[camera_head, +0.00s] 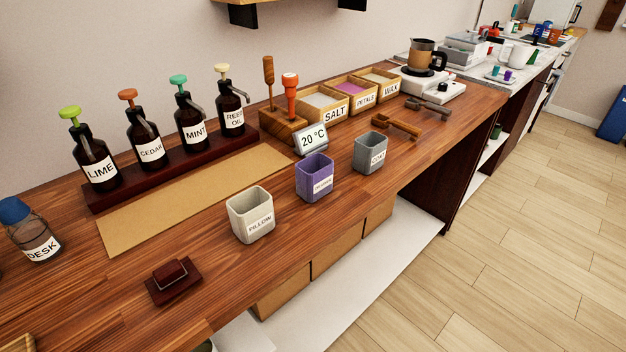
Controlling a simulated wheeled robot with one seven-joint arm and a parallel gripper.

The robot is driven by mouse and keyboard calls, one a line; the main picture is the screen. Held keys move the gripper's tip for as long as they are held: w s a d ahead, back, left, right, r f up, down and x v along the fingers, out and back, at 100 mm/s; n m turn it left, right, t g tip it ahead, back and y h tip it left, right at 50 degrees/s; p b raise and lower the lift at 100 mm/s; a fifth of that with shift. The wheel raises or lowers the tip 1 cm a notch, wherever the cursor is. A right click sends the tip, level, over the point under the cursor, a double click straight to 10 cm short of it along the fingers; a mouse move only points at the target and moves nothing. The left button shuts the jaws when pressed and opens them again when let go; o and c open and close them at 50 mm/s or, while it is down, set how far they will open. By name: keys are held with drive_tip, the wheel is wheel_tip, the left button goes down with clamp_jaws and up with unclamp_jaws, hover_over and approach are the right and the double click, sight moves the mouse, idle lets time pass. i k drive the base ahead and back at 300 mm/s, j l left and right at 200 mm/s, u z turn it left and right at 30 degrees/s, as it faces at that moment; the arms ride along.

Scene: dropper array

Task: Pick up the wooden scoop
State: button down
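A light brown wooden scoop (399,125) lies on the wooden counter (345,205), to the right of the grey cup. A second, darker scoop-shaped tool (428,106) lies just behind it and to the right; its material is hard to tell. The two look close together but apart. My gripper is not in view, so its place relative to the scoop cannot be seen.
The grey cup (370,153), purple cup (314,178) and pillow cup (251,215) stand along the front edge. Labelled boxes (336,112) and a white scale (442,90) with a pot stand behind the scoops. Counter in front of the scoop is clear.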

sight(398, 126)
drive_tip(key=l+u, duration=0.1)
drive_tip(key=u, duration=0.45)
drive_tip(key=i+l+u, duration=0.1)
drive_tip(key=l+u, duration=0.3)
drive_tip(key=l, duration=0.3)
drive_tip(key=l+u, duration=0.4)
drive_tip(key=l, duration=0.25)
drive_tip(key=i+l, duration=0.1)
drive_tip(key=l, duration=0.45)
drive_tip(key=i+l, duration=0.1)
drive_tip(key=l, duration=1.05)
drive_tip(key=i, duration=0.25)
drive_tip(key=j+u, duration=0.05)
